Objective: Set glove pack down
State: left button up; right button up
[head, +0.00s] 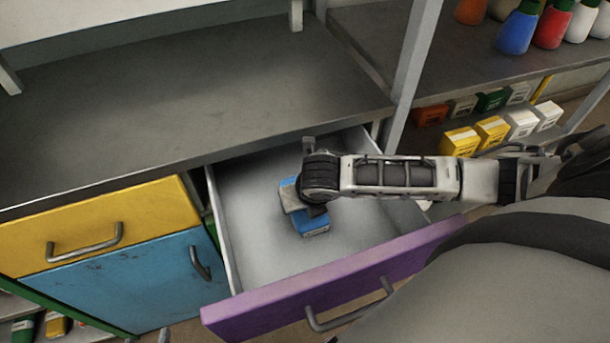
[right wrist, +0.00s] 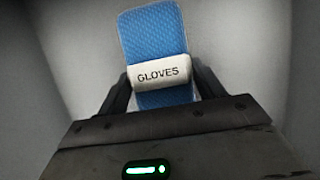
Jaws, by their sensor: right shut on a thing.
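The glove pack (head: 312,225) is blue with a white band; in the right wrist view the pack (right wrist: 153,30) reads "GLOVES" on the band. My right gripper (head: 306,207) is shut on the pack, with one finger on each side of it in the right wrist view (right wrist: 163,82). It holds the pack inside the open drawer, over the pale drawer floor (head: 255,225). I cannot tell whether the pack touches the floor. The gripper and wrist hide part of the pack in the head view. My left gripper is not in view.
The drawer has a purple front (head: 260,312) with a grey handle. The visible drawer floor around the pack is clear. A grey worktop (head: 180,100) overhangs the back of the drawer. A yellow drawer (head: 100,225) and blue door (head: 140,285) are at left. Shelved bottles (head: 517,32) and boxes stand at right.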

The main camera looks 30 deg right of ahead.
jog(key=o, duration=1)
pick_arm(q)
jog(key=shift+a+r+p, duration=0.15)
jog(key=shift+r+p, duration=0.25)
jog(key=shift+p, duration=0.6)
pick_arm(e)
jog(key=v, duration=1.2)
